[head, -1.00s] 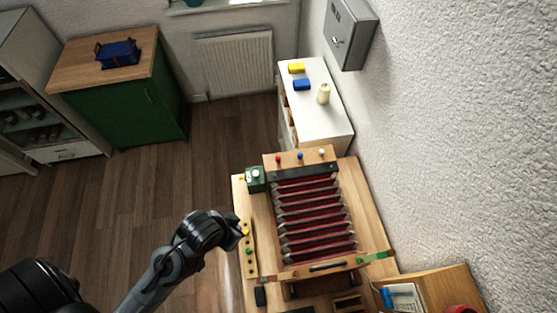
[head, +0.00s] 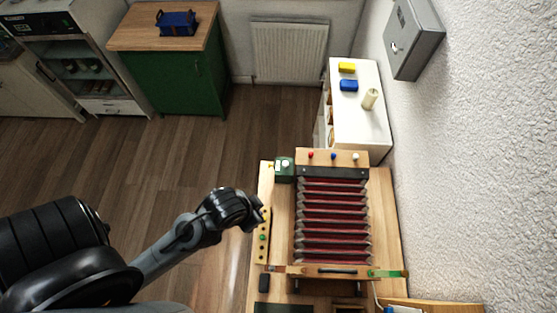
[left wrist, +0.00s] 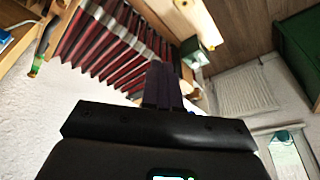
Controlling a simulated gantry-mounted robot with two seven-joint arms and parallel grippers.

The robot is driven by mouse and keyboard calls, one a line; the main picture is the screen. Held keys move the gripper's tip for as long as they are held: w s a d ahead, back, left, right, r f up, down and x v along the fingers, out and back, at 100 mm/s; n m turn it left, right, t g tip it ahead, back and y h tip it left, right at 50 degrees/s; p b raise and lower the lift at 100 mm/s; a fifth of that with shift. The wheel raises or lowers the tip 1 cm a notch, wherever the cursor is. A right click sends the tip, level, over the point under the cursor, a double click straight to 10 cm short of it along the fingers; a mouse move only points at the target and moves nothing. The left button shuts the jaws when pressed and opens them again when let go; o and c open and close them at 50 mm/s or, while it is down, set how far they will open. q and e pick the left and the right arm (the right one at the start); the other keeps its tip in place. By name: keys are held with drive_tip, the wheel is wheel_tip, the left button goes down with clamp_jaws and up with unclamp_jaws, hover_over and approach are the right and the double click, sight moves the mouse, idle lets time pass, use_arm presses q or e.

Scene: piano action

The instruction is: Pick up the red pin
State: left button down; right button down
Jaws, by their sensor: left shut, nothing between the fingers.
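The red pin (head: 310,155) stands at the left end of a wooden rail (head: 345,158) at the back of the piano action. A blue pin (head: 333,156) and a white pin (head: 355,156) stand to its right on the same rail. My left gripper (head: 262,213) is shut and empty, above the pale strip at the bench's left side, apart from the red pin. In the left wrist view its dark fingers (left wrist: 164,88) are together, with the action behind them; I cannot make out the red pin there. My right gripper is not in view.
The action's red and grey row (head: 333,215) fills the middle of the bench (head: 388,215). A small green box (head: 284,168) sits left of the rail. A pale strip with small coloured dots (head: 263,240) lies along the left edge. A white cabinet (head: 360,125) stands behind.

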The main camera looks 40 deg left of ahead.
use_arm(q)
drive_tip(key=c, duration=1.8)
unclamp_jaws()
drive_tip(key=o, duration=0.9)
